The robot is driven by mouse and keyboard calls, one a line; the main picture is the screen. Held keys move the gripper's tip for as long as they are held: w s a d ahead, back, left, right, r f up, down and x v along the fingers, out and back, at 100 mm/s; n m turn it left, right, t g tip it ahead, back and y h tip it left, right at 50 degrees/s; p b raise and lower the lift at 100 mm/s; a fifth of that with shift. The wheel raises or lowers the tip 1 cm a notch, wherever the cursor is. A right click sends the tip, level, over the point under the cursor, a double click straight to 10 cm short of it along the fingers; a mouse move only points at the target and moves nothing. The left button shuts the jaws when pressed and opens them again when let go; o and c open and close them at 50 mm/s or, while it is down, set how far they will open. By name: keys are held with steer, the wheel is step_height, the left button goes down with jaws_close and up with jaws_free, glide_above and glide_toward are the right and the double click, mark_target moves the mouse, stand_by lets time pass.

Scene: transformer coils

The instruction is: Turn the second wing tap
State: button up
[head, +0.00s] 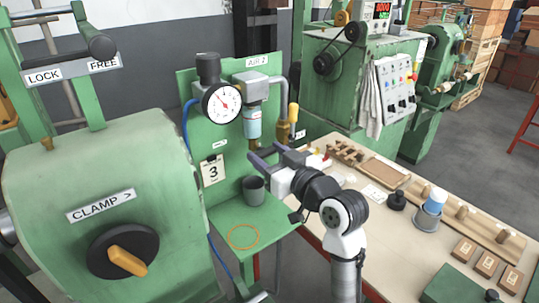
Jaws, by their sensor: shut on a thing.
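The AIR 2 unit (253,118) hangs on the green panel, with a grey head and a clear blue bowl. A small brass wing tap (253,144) shows under the bowl, partly hidden by my fingers. My gripper (264,153) reaches in from the right with its dark purple fingers at the tap, just below the bowl. It is shut on the tap, though the grip itself is mostly hidden. The tap's exact angle is too small to tell.
A round gauge (222,103) is left of the unit, and a yellow-handled brass fitting (291,118) right of it. A dark cup (253,190) and an orange ring (243,237) are on the green shelf below. The CLAMP housing (110,165) fills the left.

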steer(key=shift+f+b, duration=0.15)
steer(key=shift+b, duration=0.4)
steer(key=shift+f+n+b, duration=0.1)
steer(key=shift+n+b, duration=0.6)
steer(key=shift+b, duration=0.2)
steer(key=n+b, duration=0.7)
steer(key=b, duration=0.3)
steer(key=shift+a+f, duration=0.1)
steer(key=n+b, duration=0.5)
steer(key=shift+s, duration=0.1)
steer(key=shift+n+b, duration=1.65)
steer(key=shift+n, duration=0.55)
steer(key=shift+r, duration=0.2)
steer(key=o, duration=1)
